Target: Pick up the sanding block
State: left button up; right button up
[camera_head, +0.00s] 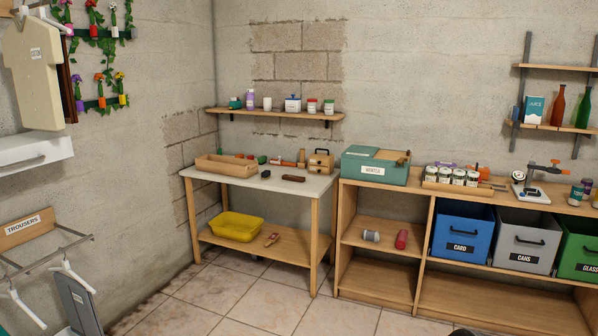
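A dark brown oblong block (293,178) lies flat on the white top of the small wooden workbench (230,180), near the front right part of the top. It may be the sanding block, but it is too small in the view to be sure. A small dark item (265,173) lies to its left. Neither of my grippers is in view, and nothing is touching the block.
A wooden tray (226,166), a wooden caddy (321,161) and small tools stand behind on the bench. A yellow tub (236,227) and a brush (271,239) are on its lower shelf. A wooden shelf unit (378,207) adjoins on the right. Tiled floor in front is clear.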

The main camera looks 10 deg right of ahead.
aim_at(267, 174)
jog(key=i+l, duration=0.25)
jog(key=i, duration=0.25)
jog(key=i+l, duration=0.2)
jog(key=i, duration=0.3)
jog(key=i+l, duration=0.25)
jog(key=i, duration=0.25)
jog(key=i+l, duration=0.2)
jog(key=i, duration=0.3)
jog(key=i+l, duration=0.25)
jog(key=i, duration=0.25)
jog(key=i+j+z, duration=0.25)
jog(key=i+j, duration=0.15)
jog(key=i, duration=0.3)
jog(key=i+j+z, duration=0.25)
jog(key=i+j, duration=0.3)
jog(key=i+j+z, duration=0.25)
jog(key=i+j, duration=0.4)
jog(key=i+j+z, duration=0.25)
jog(key=i+j, duration=0.3)
jog(key=j, duration=0.25)
